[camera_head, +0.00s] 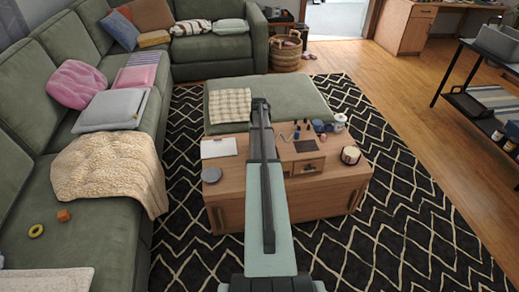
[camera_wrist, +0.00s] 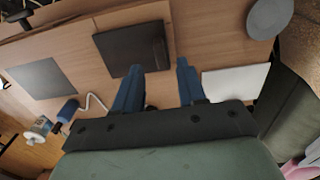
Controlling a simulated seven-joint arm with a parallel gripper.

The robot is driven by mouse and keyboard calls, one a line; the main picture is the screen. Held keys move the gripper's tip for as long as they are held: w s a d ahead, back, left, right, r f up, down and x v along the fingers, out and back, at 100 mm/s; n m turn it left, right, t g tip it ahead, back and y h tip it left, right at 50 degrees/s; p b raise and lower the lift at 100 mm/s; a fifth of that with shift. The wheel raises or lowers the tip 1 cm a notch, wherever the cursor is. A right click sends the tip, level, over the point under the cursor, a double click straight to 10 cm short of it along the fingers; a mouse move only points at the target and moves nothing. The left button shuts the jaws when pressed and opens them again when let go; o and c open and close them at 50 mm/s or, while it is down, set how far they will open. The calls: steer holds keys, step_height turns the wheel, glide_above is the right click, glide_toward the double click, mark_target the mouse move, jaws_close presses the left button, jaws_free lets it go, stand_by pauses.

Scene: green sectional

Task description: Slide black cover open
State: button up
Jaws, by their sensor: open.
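A flat black panel (camera_wrist: 132,48), which looks like the black cover, lies on the wooden coffee table top (camera_wrist: 205,38) in the wrist view. My gripper (camera_wrist: 160,65) is open, with two blue fingers apart and nothing between them. The left fingertip appears near the panel's lower edge and the right one near its right side. I cannot tell whether either touches it. In the head view my arm covers the fingers and most of that part of the coffee table (camera_head: 240,190).
A grey flat panel (camera_wrist: 42,78) lies left of the black one. A white flat item (camera_wrist: 237,82) and a grey disc (camera_wrist: 268,18) are right. A round pot (camera_head: 350,155) stands at the table's right.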

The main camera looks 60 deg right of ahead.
steer(key=shift+f, duration=2.45)
steer(key=shift+c, duration=0.4)
jaws_close()
